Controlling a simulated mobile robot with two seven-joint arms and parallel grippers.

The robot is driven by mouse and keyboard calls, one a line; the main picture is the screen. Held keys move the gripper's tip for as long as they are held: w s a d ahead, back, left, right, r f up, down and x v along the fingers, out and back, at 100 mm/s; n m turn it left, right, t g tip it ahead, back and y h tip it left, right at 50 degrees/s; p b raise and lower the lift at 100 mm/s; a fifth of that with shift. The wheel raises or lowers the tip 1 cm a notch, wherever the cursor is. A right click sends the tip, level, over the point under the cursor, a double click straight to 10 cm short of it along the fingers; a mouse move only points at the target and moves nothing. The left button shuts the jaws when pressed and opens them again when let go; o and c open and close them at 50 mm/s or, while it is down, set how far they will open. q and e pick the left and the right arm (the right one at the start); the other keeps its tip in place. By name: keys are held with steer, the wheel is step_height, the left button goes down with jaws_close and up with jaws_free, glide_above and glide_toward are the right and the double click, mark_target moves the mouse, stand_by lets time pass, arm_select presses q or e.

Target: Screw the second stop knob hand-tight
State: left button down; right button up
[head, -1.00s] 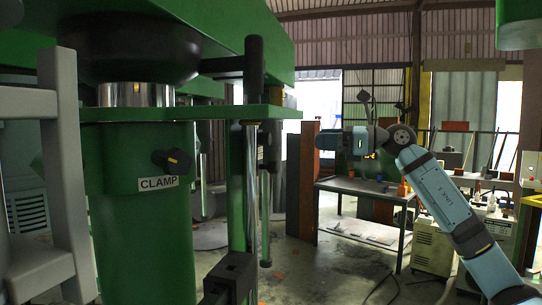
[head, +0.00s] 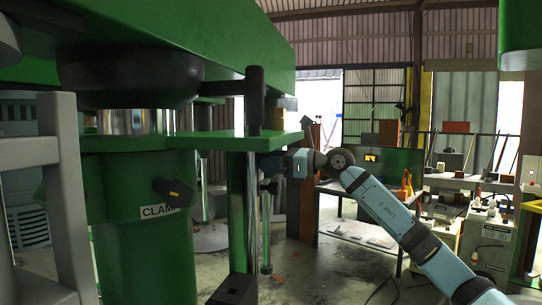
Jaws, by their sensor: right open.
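A green machine column (head: 145,250) with a CLAMP label (head: 159,211) and a black clamp knob (head: 175,192) stands at left. A green arm plate (head: 225,143) reaches right from it, with a black upright cylinder (head: 254,98) on top and a vertical rod (head: 265,235) below. My right gripper (head: 268,166) is open at the plate's right end, just below it and close to the rod. Small dark parts there are too small to tell apart, so I cannot pick out the second stop knob or tell contact. My left gripper is not in view.
A grey frame (head: 65,190) stands at the left edge. A green beam (head: 190,40) hangs overhead. Behind the right arm is a workbench (head: 350,190); equipment and shelves (head: 480,180) stand at right. Open floor lies between the machine and the bench.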

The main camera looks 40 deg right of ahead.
steer(key=shift+w+a, duration=0.1)
steer(key=shift+w, duration=0.1)
steer(key=c, duration=0.9)
steer(key=shift+m, duration=0.8)
steer(key=o, duration=0.9)
